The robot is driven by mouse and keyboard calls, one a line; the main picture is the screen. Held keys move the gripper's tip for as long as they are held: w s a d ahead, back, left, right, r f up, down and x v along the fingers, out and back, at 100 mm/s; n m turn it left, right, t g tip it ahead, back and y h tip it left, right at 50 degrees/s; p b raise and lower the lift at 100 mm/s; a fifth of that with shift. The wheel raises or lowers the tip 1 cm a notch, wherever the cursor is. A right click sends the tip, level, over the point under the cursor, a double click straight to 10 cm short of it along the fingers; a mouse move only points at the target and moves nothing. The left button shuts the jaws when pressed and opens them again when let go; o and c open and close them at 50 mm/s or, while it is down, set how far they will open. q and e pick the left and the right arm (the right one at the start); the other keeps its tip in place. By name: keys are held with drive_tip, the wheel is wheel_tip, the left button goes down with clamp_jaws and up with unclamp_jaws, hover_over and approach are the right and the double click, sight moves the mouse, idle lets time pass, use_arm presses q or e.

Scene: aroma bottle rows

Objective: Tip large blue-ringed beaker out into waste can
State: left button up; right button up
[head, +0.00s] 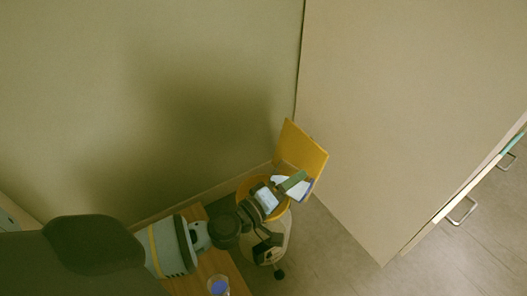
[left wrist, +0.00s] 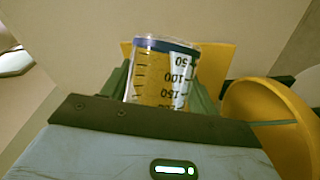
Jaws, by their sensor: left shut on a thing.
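My left gripper (head: 294,183) is shut on the large blue-ringed beaker (head: 297,187), above the waste can. In the left wrist view the beaker (left wrist: 165,75) is clear, with dark graduation marks and a blue ring at its upper end, between the green fingers of the left gripper (left wrist: 163,90). Yellow shows through its wall, and I cannot make out any contents. The waste can (head: 273,240) has a pale body, a yellow rim and a raised yellow lid (head: 304,152) behind the beaker. My gripper and forearm hide part of the can's opening. My right gripper is out of view.
A small clear vessel with blue in it (head: 218,286) stands on a wooden surface (head: 237,277) at the bottom. A plain wall stands behind the can. A large beige panel (head: 400,110) rises to the right, with grey floor (head: 345,250) in front of it.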

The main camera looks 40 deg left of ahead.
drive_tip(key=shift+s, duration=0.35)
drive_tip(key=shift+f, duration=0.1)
use_arm(q)
drive_tip(key=shift+a+f+b, duration=0.1)
drive_tip(key=shift+f+b, duration=0.05)
drive_tip(key=shift+b, duration=0.2)
drive_tip(key=shift+a+f+n+b, duration=0.2)
drive_tip(key=shift+f+n+b, duration=0.15)
drive_tip(key=shift+b, duration=0.65)
drive_tip(key=shift+a, duration=0.1)
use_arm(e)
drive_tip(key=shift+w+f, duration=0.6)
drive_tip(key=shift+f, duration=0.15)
use_arm(q)
drive_tip(key=shift+a+f+n+t, duration=0.1)
drive_tip(key=shift+f+n+t, duration=0.05)
drive_tip(key=shift+n+t, duration=0.15)
drive_tip(key=shift+s+a+f, duration=0.1)
drive_tip(key=shift+f, duration=0.05)
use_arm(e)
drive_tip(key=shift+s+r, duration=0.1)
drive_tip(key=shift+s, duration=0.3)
use_arm(q)
drive_tip(key=shift+a+f+n+p, duration=0.1)
drive_tip(key=shift+n+p, duration=0.15)
drive_tip(key=shift+p, duration=0.2)
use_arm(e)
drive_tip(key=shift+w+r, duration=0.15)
